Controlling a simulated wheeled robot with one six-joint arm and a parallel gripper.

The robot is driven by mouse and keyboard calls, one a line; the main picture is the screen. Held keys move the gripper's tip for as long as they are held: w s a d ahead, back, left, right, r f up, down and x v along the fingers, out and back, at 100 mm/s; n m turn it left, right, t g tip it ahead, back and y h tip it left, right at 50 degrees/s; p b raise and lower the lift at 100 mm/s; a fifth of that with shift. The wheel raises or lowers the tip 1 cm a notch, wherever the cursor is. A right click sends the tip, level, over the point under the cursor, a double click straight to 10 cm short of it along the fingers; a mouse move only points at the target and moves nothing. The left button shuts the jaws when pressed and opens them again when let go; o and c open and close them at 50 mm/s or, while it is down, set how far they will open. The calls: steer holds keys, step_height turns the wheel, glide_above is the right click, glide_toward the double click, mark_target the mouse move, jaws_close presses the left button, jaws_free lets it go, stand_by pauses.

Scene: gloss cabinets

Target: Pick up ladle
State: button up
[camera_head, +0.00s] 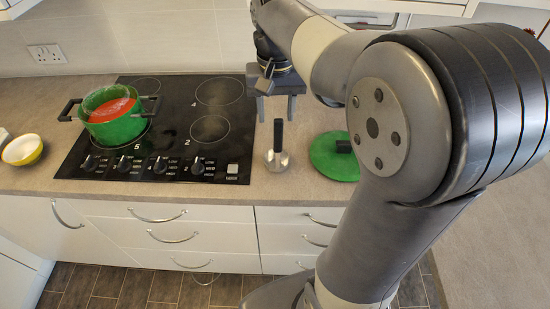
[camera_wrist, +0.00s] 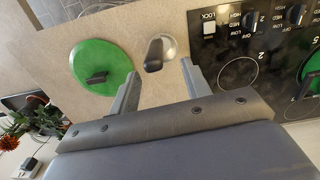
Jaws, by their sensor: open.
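The ladle (camera_head: 278,158) is on the counter between the hob and the green lid. Its black handle points up from a silver round end. In the wrist view the ladle (camera_wrist: 155,54) shows just beyond the fingertips, roughly between them, handle toward the camera. My gripper (camera_head: 276,112) is above and behind the ladle in the head view, fingers pointing down. In the wrist view my gripper (camera_wrist: 161,70) is open with nothing between its fingers. I see no contact with the ladle.
The green lid (camera_head: 330,156) with a black knob lies right of the ladle. The black hob (camera_head: 175,140) is left, with a green pot (camera_head: 115,127) holding red contents. A yellow bowl (camera_head: 23,150) sits at far left. A plant (camera_wrist: 35,118) shows in the wrist view.

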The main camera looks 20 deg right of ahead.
steer(key=shift+s+f, duration=0.15)
steer(key=shift+f, duration=0.5)
glide_above(278, 149)
steer(key=f, duration=0.4)
steer(key=shift+w+d+f+p, duration=0.1)
steer(key=shift+w+p, duration=0.25)
steer(key=shift+p, duration=0.05)
steer(key=shift+c, duration=0.2)
jaws_close()
